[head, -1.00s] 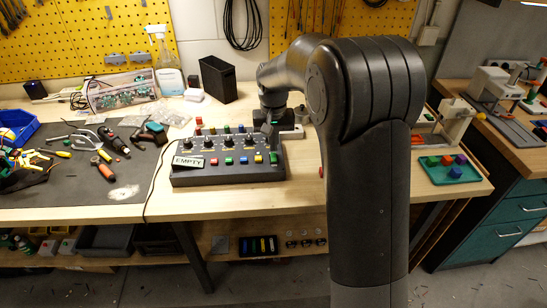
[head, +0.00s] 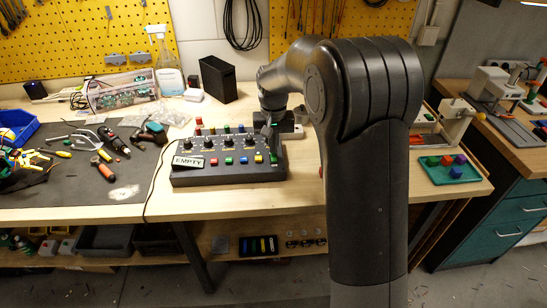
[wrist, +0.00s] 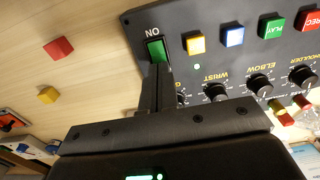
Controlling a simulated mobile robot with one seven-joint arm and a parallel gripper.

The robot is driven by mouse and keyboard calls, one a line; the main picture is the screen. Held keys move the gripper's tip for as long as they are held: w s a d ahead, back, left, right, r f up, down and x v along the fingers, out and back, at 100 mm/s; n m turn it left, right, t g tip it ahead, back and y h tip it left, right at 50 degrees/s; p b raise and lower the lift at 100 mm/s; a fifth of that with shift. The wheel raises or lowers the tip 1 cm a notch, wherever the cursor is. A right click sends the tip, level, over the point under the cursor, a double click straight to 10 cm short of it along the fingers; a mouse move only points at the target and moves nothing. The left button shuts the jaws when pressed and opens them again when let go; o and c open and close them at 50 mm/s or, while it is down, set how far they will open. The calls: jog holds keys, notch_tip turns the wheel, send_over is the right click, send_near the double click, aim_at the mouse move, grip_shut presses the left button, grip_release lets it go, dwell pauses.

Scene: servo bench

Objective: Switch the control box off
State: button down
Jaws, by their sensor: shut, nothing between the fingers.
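The control box (head: 222,175) is a dark panel with knobs, coloured buttons and an "EMPTY" label, lying on the bench. Its green rocker switch (wrist: 157,50) sits in a black frame near the corner, beside the word "ON". The switch also shows at the box's right end in the head view (head: 274,159). My gripper (wrist: 156,68) is shut and empty, with its fingertips at the edge of the switch nearer the knobs. I cannot tell whether they touch it. The fingers hide part of the panel below the switch.
A red cube (wrist: 58,48) and a yellow cube (wrist: 48,95) lie on the bench beside the box. More small blocks stand behind it. A black bin (head: 217,80) stands farther back. The wood in front of the box is clear.

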aim_at(274, 155)
jog(key=shift+f, duration=0.65)
jog(key=shift+r, duration=3.55)
jog(key=s+d+r+t, duration=0.1)
jog(key=s+d+r, duration=0.25)
jog(key=s, duration=0.45)
jog(key=s+d+r+t, duration=0.2)
jog(key=s+r, duration=0.3)
jog(key=s, duration=0.2)
jog(key=s+d+f+t, duration=0.1)
jog(key=s+d, duration=0.1)
jog(key=s, duration=0.6)
jog(key=s+d+f+t, duration=0.1)
jog(key=s, duration=0.7)
jog(key=shift+s+d+t, duration=0.3)
jog(key=shift+d, duration=0.05)
